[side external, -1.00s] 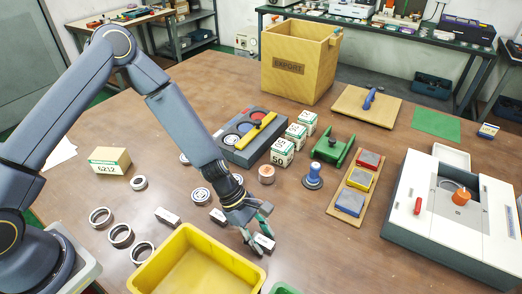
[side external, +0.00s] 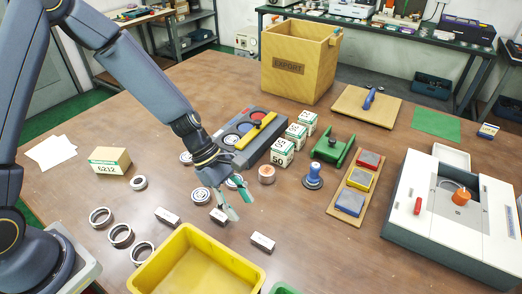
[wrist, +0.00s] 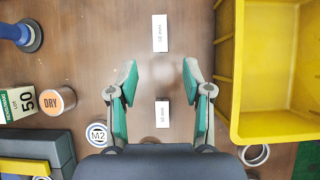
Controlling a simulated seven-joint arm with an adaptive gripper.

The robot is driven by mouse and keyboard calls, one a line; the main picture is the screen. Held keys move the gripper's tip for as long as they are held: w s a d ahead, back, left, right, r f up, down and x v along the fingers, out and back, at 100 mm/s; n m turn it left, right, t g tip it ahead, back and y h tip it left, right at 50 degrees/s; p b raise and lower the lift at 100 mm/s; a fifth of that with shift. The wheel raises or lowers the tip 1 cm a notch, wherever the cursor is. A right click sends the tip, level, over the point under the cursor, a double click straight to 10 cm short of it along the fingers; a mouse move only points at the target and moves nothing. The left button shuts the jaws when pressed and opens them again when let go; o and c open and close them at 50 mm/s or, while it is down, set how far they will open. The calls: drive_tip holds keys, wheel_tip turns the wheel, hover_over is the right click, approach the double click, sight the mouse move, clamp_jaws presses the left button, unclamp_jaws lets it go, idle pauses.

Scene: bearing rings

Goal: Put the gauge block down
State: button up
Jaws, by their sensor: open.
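Three pale metal gauge blocks lie on the wooden table: a right one (side external: 262,243), a middle one (side external: 218,216) and a left one (side external: 168,216). My gripper (side external: 241,205) is open and empty above the table, close to the middle block. In the wrist view my gripper (wrist: 159,75) has its green-padded fingers wide apart. One labelled block (wrist: 162,114) shows between the fingers, lower down. Another labelled block (wrist: 160,33) lies beyond the fingertips, clear of them. The labels are too small to read surely.
A yellow bin (side external: 195,262) stands in front of the blocks. Bearing rings (side external: 120,235) lie at the left. A round "DRY" pot (side external: 267,174), a blue-handled stamp (side external: 313,176) and a grey tray (side external: 250,135) stand behind.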

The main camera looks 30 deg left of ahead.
drive_tip(key=s+a+r+m+t+y, duration=0.1)
drive_tip(key=s+a+r+m+y, duration=0.1)
drive_tip(key=a+r+m, duration=0.35)
drive_tip(key=s+a+r+m+t+y, duration=0.1)
drive_tip(key=a+r+m, duration=0.15)
drive_tip(key=r, duration=0.55)
drive_tip(key=s+a+r+m+t+y, duration=0.3)
drive_tip(key=s+a+r+m, duration=0.6)
drive_tip(key=s, duration=0.3)
drive_tip(key=shift+a+r+m+t+y, duration=0.35)
drive_tip(key=shift+r+m, duration=0.15)
drive_tip(key=shift+r, duration=0.1)
